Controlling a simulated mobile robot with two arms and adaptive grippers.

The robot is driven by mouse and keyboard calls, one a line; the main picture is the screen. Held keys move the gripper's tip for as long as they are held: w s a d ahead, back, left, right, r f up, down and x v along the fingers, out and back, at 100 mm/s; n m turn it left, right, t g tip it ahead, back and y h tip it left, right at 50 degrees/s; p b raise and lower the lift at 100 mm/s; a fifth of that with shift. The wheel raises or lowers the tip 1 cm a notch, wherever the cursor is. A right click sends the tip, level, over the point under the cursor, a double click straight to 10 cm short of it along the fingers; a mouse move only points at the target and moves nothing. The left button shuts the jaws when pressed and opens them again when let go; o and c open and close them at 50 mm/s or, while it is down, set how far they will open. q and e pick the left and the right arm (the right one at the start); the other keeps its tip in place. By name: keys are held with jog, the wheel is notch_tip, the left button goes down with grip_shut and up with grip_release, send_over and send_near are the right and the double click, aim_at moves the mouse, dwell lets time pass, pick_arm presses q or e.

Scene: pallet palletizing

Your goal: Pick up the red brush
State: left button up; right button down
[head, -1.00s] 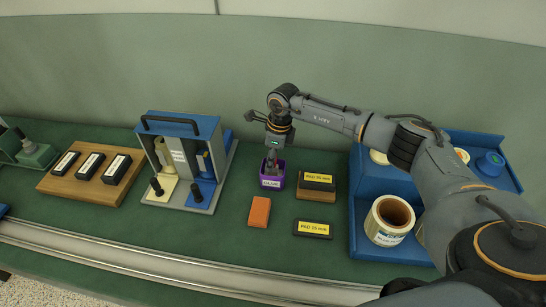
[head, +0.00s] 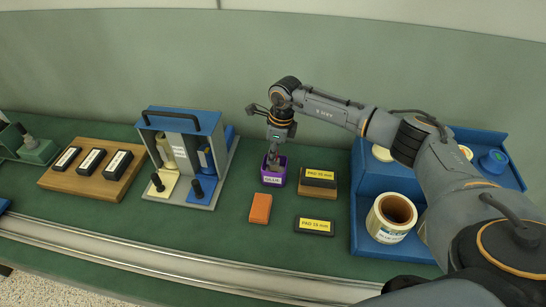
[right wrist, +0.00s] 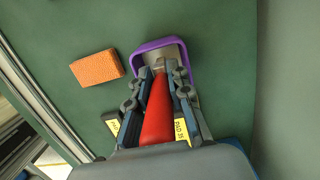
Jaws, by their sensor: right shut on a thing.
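The red brush (right wrist: 158,112) stands in a small purple cup (head: 273,180) with a white label. Its red handle shows in the right wrist view; its lower end is hidden in the cup. The cup's purple rim also shows in the right wrist view (right wrist: 150,46). My right gripper (right wrist: 166,72) points down over the cup, with its two fingers closed on the two sides of the brush. In the head view the right gripper (head: 272,158) hides the brush almost fully. My left gripper is out of view.
An orange block (head: 260,208) lies in front of the cup. Two black pads with yellow labels (head: 318,175) (head: 314,227) lie to its right. A blue-grey holder (head: 205,130) stands left.

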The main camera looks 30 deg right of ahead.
jog(key=s+d+r+b, duration=0.2)
jog(key=s+r, duration=0.4)
jog(key=s+d+r+b, duration=0.3)
jog(key=s+r, duration=0.2)
jog(key=s, duration=0.2)
jog(key=shift+d+r, duration=0.25)
jog(key=shift+r, duration=0.15)
jog(key=c, duration=2)
grip_release()
grip_shut()
jog(key=shift+w, duration=0.1)
